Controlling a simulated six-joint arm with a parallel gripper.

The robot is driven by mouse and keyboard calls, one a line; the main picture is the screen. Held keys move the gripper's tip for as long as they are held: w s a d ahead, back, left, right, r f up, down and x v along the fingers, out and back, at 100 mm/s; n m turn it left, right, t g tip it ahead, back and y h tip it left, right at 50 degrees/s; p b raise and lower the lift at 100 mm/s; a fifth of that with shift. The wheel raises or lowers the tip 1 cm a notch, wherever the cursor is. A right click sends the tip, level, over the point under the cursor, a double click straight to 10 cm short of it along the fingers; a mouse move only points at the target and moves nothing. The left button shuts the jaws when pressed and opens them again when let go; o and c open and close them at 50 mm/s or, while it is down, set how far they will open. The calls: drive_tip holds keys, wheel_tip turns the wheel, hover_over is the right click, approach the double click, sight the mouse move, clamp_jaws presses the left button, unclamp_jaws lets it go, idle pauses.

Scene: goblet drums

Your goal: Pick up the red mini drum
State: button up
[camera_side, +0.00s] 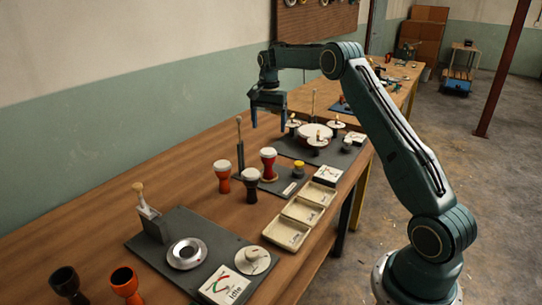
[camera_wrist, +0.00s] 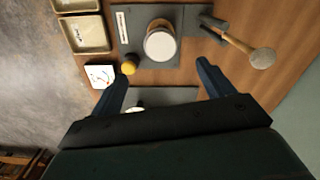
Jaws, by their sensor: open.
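In the side view, the red mini drum (camera_side: 268,164) stands upright with a white head, on a dark mat on the bench. An orange drum (camera_side: 222,177) and a black drum (camera_side: 250,185), both white-headed, stand to its left and nearer the camera. My gripper (camera_side: 269,126) hangs above and behind the red drum, jaws pointing down, apart from it. In the wrist view, a white-headed drum (camera_wrist: 160,44) lies just beyond the fingertips of my gripper (camera_wrist: 163,72). It is probably the red one; its side is mostly hidden. The jaws are open and empty.
A mallet (camera_wrist: 243,45) stands in a holder beside the drum; a yellow-topped jar (camera_wrist: 129,66) is on its other side. Trays (camera_side: 302,210) line the bench edge. A round drum (camera_side: 315,132) with stands is behind. Empty shells (camera_side: 125,284) stand at front left.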

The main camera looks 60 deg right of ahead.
sight(268, 151)
drive_tip(key=shift+f, duration=0.15)
drive_tip(key=shift+f, duration=4.15)
drive_tip(key=shift+w+a+f, duration=0.1)
drive_tip(key=shift+a+f, duration=0.05)
drive_tip(key=shift+f, duration=2.45)
drive_tip(key=c, duration=1.2)
drive_tip(key=shift+o, duration=0.2)
drive_tip(key=shift+r, duration=0.25)
